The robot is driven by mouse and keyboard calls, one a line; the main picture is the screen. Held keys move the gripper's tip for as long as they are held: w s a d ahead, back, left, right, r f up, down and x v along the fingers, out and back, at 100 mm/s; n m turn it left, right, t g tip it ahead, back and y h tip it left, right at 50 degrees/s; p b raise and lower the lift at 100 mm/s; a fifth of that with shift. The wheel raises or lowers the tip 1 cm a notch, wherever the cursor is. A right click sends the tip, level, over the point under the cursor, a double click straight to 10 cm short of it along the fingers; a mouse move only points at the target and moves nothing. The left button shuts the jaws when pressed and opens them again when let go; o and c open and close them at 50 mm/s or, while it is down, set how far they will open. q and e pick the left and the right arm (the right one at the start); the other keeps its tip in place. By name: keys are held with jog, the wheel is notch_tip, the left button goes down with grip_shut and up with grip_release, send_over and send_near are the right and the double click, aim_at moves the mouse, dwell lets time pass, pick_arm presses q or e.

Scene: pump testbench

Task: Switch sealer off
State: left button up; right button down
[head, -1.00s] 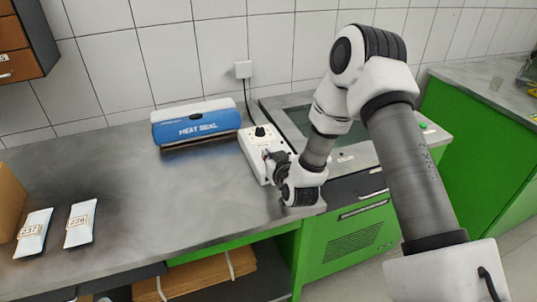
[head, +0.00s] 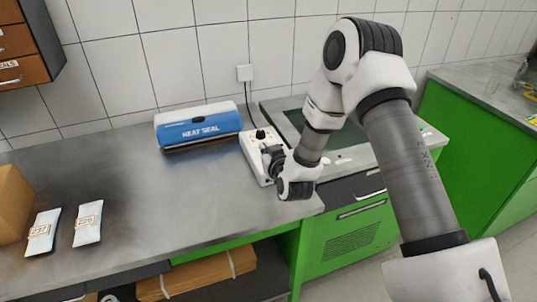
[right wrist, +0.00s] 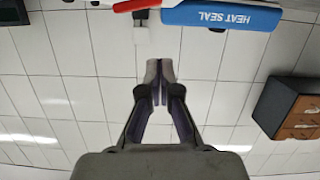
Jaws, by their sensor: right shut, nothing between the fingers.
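The blue and white heat sealer (head: 198,126), marked HEAT SEAL, sits at the back of the grey bench. It also shows upside down at the top of the right wrist view (right wrist: 222,14). A white control box (head: 250,150) with a black knob (head: 261,134) stands right of it. My right gripper (head: 269,153) is at the box's right side and hides part of its face; I cannot tell whether it touches. Its fingertips (right wrist: 159,72) are together and empty in the right wrist view. My left gripper is not in view.
A wall socket (head: 245,73) with a black cord is behind the box. Two labelled pouches (head: 88,223) and a cardboard box (head: 12,203) lie at the left. The bench middle is clear.

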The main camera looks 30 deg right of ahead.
jog(key=b+v, duration=0.1)
jog(key=v, duration=0.8)
jog(key=shift+s+a+f+b, duration=0.2)
jog(key=shift+s+b, duration=0.05)
jog(key=shift+b, duration=0.1)
